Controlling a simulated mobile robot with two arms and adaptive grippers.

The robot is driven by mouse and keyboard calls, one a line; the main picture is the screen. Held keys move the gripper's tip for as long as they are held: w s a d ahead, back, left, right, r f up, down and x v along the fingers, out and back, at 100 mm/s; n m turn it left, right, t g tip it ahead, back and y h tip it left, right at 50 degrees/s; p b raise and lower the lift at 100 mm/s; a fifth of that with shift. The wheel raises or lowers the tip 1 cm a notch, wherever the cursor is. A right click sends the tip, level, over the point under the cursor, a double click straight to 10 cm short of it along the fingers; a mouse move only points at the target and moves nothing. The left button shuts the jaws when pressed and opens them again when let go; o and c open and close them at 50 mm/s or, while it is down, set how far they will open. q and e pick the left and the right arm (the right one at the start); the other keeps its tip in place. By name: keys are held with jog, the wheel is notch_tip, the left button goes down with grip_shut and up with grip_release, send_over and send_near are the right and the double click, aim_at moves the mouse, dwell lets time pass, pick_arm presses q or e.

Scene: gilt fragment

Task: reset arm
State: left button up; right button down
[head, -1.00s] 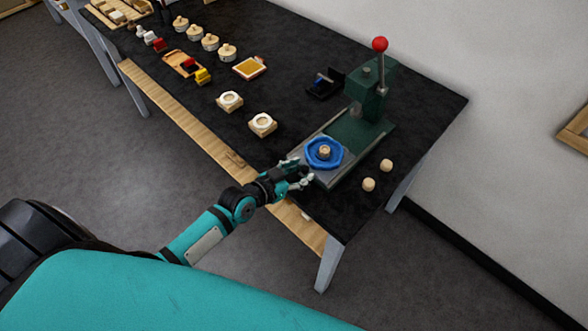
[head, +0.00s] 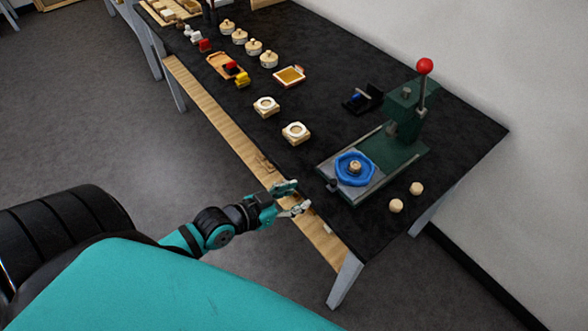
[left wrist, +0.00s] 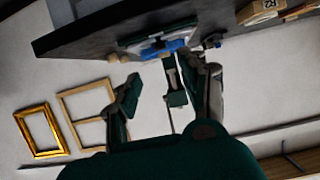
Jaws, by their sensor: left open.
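My left gripper (head: 297,198) is open and empty at the table's front edge, in front of the green press (head: 403,120). A gap separates it from the blue ring (head: 354,169) on the press's grey base. In the left wrist view its two fingers (left wrist: 165,100) are spread apart, with the blue ring (left wrist: 165,46) and the press beyond them, seen tilted. My right gripper is in neither view.
The black table (head: 330,115) carries wooden blocks with white rings (head: 296,132), a framed yellow tile (head: 289,76), several round wooden pieces (head: 254,47) and two wooden knobs (head: 396,206). Open floor (head: 120,130) lies left of the table.

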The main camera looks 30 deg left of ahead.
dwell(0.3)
pick_arm(q)
jog(key=s+a+f+n+g+y+b, duration=0.1)
jog(key=s+a+f+g+y, duration=0.2)
jog(key=f, duration=1.1)
jog(key=s+a+f+n+g+y+b, duration=0.1)
jog(key=s+a+f, duration=0.3)
jog(key=f, duration=0.9)
jog(key=s+d+f+g+b, duration=0.1)
jog(key=s+d+f+g, duration=0.2)
jog(key=s+f, duration=0.7)
jog(key=s+d+f+g+b, duration=0.2)
jog(key=s+d+f+g, duration=0.2)
jog(key=s+f, duration=0.7)
jog(key=s, duration=0.5)
jog(key=shift+f+g+y, duration=0.25)
jog(key=shift+g+y, duration=0.05)
